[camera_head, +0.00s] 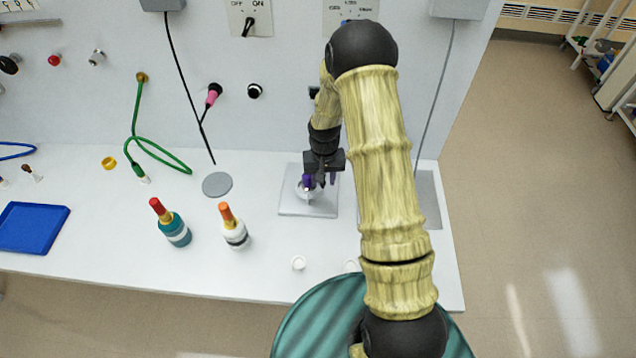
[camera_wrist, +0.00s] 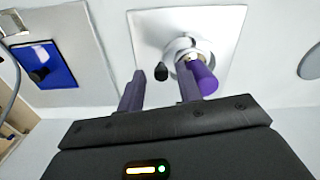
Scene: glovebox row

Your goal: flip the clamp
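The likely clamp is a white round fitting (camera_wrist: 183,46) with a purple cylindrical handle (camera_wrist: 203,77), mounted on a pale square plate (camera_wrist: 226,22). A small black knob (camera_wrist: 161,72) sits beside it. In the head view, the pale plate (camera_head: 295,209) lies on the bench, and the fitting is partly hidden by my gripper (camera_head: 321,182). In the wrist view, my gripper (camera_wrist: 160,88) has its two purple fingers apart with nothing held between them. The purple handle is close beside the right finger; I cannot tell whether they touch.
Two bottles, one teal (camera_head: 178,232) and one white (camera_head: 236,235), stand left of the plate. A grey disc (camera_head: 217,184) lies behind them. A blue tray (camera_head: 32,227) is at far left. A blue panel (camera_wrist: 44,64) shows in the wrist view. The front bench is mostly clear.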

